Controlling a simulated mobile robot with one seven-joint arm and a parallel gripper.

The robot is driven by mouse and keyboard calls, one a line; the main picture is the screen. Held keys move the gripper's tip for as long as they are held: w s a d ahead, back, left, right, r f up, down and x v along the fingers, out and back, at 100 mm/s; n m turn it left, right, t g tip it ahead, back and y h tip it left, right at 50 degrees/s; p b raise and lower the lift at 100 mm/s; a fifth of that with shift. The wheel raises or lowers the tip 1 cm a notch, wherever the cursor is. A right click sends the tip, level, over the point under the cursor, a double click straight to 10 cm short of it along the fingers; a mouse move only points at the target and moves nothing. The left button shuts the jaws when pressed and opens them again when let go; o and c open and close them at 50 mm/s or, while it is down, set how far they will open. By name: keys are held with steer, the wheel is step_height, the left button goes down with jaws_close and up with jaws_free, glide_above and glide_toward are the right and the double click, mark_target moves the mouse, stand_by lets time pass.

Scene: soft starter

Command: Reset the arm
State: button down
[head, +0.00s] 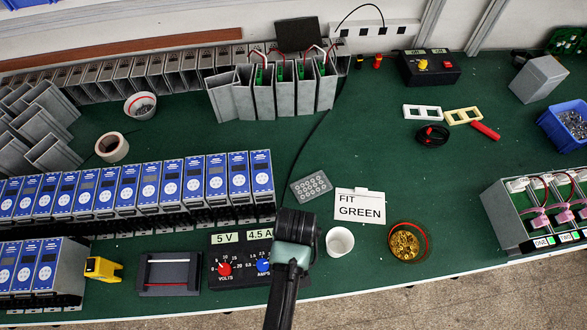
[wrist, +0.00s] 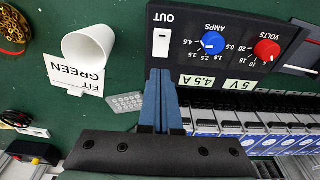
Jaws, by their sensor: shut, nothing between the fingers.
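My gripper (wrist: 160,75) shows in the wrist view with its two blue-grey fingers shut together and nothing between them. Its tips appear over the lower left corner of the black power supply (wrist: 230,35), near the white OUT switch; I cannot tell whether they touch it. In the head view my arm (head: 287,275) reaches up from the bottom edge, in front of the right side of the power supply (head: 228,250). The fingers cannot be made out clearly there. The supply has a red VOLTS knob, a blue AMPS knob and labels reading 5 V and 4.5 A.
Rows of blue-fronted modules (head: 148,190) stand at left. Right of my arm are a white cup (head: 340,241), a FIT GREEN card (head: 360,205) and a brass-filled bowl (head: 407,242). A grey case (head: 515,222) stands far right. The green mat's middle is fairly clear.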

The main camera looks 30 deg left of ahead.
steer(key=shift+r+p, duration=0.4)
steer(key=shift+r, duration=0.25)
steer(key=w+r+m+t+y+b, duration=0.15)
steer(key=w+r+t+b, duration=0.35)
steer(key=w+r, duration=0.75)
steer(key=w+d+r+m+t+b, duration=0.1)
steer(key=w+r+t, duration=0.3)
steer(key=r, duration=0.4)
steer(key=w+d+r+m+t+b, duration=0.1)
steer(key=w+d+r+t, duration=0.15)
steer(key=w+r, duration=0.4)
step_height(320, 180, up, 14)
steer(key=s+d+t+b, duration=0.2)
steer(key=t, duration=0.3)
steer(key=s+d+r+m+t+h+b, duration=0.1)
steer(key=s+d+r+t+b, duration=0.1)
steer(key=s+r+t, duration=0.2)
steer(key=s+d+r+m+t+h+b, duration=0.1)
steer(key=s+r+t, duration=0.4)
steer(key=s+r, duration=0.6)
step_height(320, 180, up, 6)
steer(key=d+m+b, duration=0.1)
steer(key=d, duration=0.1)
steer(key=shift+s+d, duration=0.15)
steer(key=shift+d, duration=0.15)
